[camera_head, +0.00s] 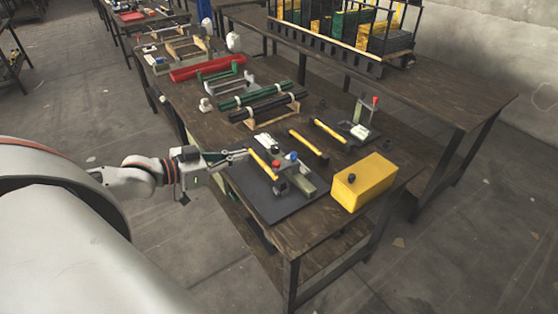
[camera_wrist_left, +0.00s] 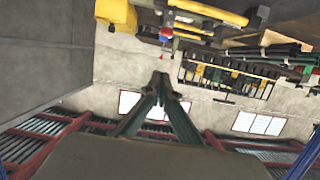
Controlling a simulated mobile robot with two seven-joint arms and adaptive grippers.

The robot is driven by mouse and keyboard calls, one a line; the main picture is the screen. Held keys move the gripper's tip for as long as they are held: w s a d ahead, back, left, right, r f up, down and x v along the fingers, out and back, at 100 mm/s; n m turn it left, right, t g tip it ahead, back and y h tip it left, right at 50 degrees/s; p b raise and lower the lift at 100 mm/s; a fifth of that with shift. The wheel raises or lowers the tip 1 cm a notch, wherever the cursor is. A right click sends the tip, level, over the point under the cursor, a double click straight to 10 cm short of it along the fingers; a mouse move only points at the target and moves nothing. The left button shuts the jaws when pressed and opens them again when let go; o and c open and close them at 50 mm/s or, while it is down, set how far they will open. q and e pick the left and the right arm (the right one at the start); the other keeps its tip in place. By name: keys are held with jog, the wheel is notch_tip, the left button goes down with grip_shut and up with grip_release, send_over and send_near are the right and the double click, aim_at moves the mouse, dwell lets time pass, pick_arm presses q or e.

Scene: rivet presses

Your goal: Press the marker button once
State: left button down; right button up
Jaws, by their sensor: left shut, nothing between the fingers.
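A press (camera_head: 297,178) with a yellow handle (camera_head: 264,164), a red knob (camera_head: 276,164) and a blue knob (camera_head: 293,155) stands on a dark mat (camera_head: 255,193). A yellow box (camera_head: 364,183) with a small black knob (camera_head: 351,178) stands to its right. I cannot tell which of these is the marker button. My left gripper (camera_head: 246,154) is shut and empty at the press's left side, apart from the knobs as far as I see. In the left wrist view its fingertips (camera_wrist_left: 160,78) are together, below the red and blue knobs (camera_wrist_left: 166,33). My right gripper is not in view.
A second press (camera_head: 359,131) with a red top stands farther back. Two yellow-handled tools (camera_head: 309,143) lie between. Green and black tubes on a wooden rack (camera_head: 264,107) and a red bar (camera_head: 207,68) lie farther left. A table with crates (camera_head: 385,40) stands behind.

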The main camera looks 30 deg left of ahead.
pick_arm(q)
jog(key=shift+a, duration=0.1)
jog(key=b, duration=0.2)
send_over(276, 164)
jog(key=s+a, duration=0.1)
notch_tip(276, 164, down, 2)
jog(key=f, duration=0.1)
jog(key=shift+s+a+f+b, duration=0.15)
jog(key=shift+f+b, duration=0.15)
jog(key=shift+f, duration=0.6)
jog(key=shift+s+d+f+b, duration=0.1)
jog(key=shift+f+b, duration=0.15)
jog(key=shift+f, duration=0.65)
